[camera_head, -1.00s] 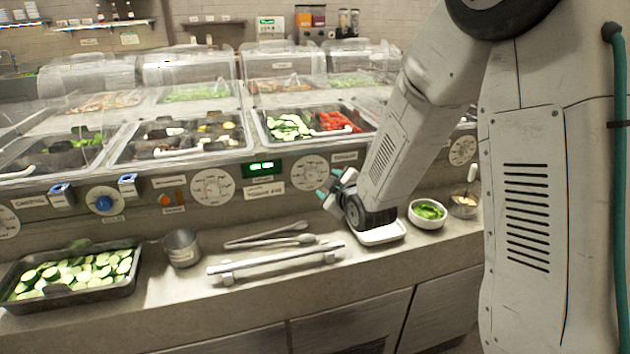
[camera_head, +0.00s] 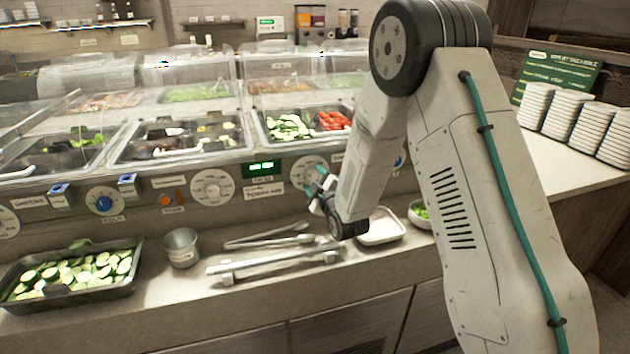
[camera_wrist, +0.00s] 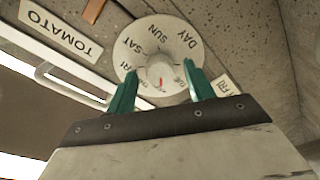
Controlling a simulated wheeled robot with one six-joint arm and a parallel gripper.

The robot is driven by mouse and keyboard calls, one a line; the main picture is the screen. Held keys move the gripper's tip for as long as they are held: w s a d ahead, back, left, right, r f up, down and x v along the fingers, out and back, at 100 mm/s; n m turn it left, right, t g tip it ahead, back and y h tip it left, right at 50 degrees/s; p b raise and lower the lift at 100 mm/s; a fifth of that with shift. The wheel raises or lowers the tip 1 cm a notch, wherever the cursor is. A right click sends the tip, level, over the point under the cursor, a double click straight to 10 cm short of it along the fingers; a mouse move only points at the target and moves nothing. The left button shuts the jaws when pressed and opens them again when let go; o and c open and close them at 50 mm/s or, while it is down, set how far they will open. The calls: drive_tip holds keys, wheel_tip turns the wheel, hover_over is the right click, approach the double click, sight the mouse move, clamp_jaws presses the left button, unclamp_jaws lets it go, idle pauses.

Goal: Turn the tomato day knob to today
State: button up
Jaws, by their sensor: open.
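A TOMATO label (camera_wrist: 60,28) is beside the dial. My gripper (camera_wrist: 160,75) is open, its two teal fingers on either side of the knob; contact cannot be told. In the head view my gripper (camera_head: 317,181) is in front of the dial (camera_head: 308,168) on the counter's front panel and partly covers it.
A second white dial (camera_head: 212,187) and a green-lit display (camera_head: 262,167) are left of my gripper. Tongs (camera_head: 268,239), a metal bar (camera_head: 275,262) and a white dish (camera_head: 382,226) lie on the ledge below. A card (camera_wrist: 228,86) with FRI-like lettering is partly visible.

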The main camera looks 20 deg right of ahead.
drive_tip(key=shift+w, duration=0.15)
drive_tip(key=c, duration=1)
drive_tip(key=shift+o, duration=0.2)
drive_tip(key=m, duration=0.8)
drive_tip(key=shift+a+f+m+t, duration=0.1)
drive_tip(key=shift+m+t, duration=0.2)
drive_tip(key=shift+m, duration=0.1)
drive_tip(key=m+h, duration=0.1)
drive_tip(key=m, duration=0.4)
drive_tip(key=shift+m+h, duration=0.3)
drive_tip(key=shift+m, duration=2.1)
